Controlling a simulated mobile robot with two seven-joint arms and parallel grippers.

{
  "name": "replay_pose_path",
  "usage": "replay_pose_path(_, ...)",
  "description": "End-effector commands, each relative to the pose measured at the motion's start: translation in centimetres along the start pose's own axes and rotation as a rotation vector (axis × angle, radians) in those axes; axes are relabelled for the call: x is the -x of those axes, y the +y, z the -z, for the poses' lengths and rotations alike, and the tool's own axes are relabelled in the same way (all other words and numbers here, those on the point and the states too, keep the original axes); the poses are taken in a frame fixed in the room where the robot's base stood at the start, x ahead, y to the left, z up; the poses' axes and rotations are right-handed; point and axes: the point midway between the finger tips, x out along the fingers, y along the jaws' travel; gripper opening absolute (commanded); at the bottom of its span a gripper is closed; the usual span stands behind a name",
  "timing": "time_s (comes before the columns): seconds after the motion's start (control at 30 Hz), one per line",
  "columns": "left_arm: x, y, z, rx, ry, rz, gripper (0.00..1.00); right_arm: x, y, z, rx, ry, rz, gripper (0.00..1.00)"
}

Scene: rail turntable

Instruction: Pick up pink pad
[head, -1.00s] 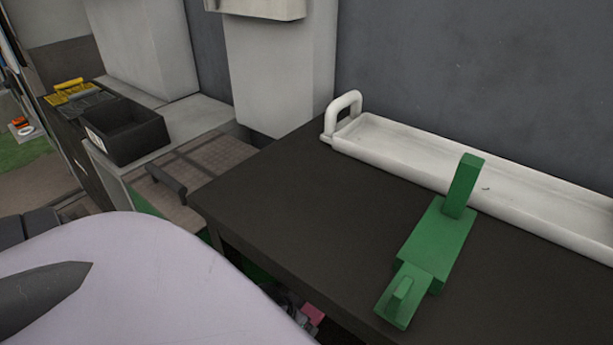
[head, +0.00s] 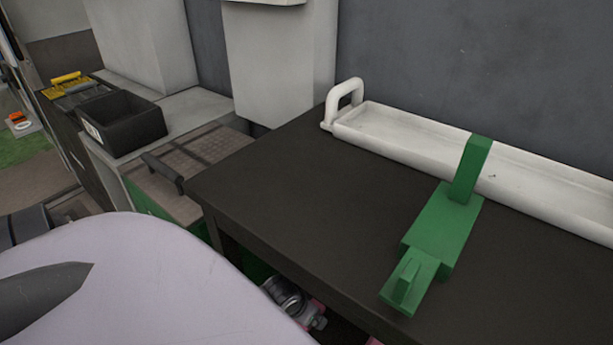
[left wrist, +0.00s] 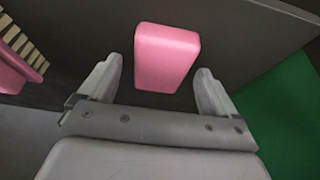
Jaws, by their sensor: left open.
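The pink pad (left wrist: 167,57) is a plain block with rounded edges, in the upper middle of the left wrist view. It rests on a dark surface. My left gripper (left wrist: 159,66) is open, with one grey finger on either side of the pad's near part. Gaps show between the fingers and the pad, and nothing is held. In the head view, small pink bits show below the table's front edge, beside a round metal part (head: 285,293); I cannot tell whether they are the pad. My right gripper is not in view.
A second pink object with cream slats (left wrist: 20,52) lies left of the pad. The dark table (head: 290,190) bears a green stepped block (head: 440,230) and a long white tray (head: 410,138). A black bin (head: 125,125) stands at the left. The table's left part is bare.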

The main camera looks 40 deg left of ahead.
Motion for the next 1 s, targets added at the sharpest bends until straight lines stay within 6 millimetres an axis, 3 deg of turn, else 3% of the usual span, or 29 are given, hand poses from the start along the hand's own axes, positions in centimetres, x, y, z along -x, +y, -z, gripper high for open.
replay_pose_path(0.67, -0.45, 0.02, -0.21, 0.0, 0.0, 0.0, 0.92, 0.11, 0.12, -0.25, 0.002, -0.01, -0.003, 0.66)
replay_pose_path(0.87, -0.45, 0.02, -0.21, 0.001, 0.0, 0.0, 0.32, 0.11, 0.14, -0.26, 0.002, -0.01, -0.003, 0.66)
replay_pose_path(1.0, -0.44, 0.01, -0.2, 0.001, 0.0, 0.0, 0.32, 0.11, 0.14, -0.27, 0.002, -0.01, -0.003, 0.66)
